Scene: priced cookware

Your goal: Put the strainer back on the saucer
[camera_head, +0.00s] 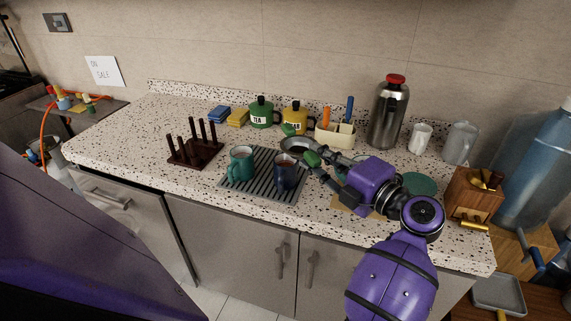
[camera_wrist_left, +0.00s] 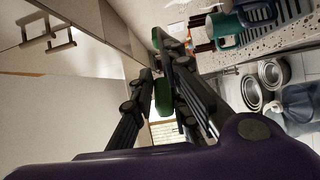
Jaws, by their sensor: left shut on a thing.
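The strainer (camera_head: 295,144) looks like a small round metal bowl, seen in the head view above the back of the ribbed drying mat. My left gripper (camera_head: 299,145), with green fingertips, is shut on it; the exact contact is hard to make out. In the left wrist view the green-tipped fingers (camera_wrist_left: 160,68) show, but I cannot make out the strainer. A flat teal disc (camera_head: 421,184), apparently the saucer, lies on the counter to the right, beside my wrist and partly hidden by it. My right gripper is not in view.
A teal mug (camera_head: 241,163) and a dark blue mug (camera_head: 286,172) stand on the ribbed mat (camera_head: 262,191), close to my left gripper. A steel flask (camera_head: 388,115), a white mug (camera_head: 420,138) and a wooden box (camera_head: 472,194) stand to the right.

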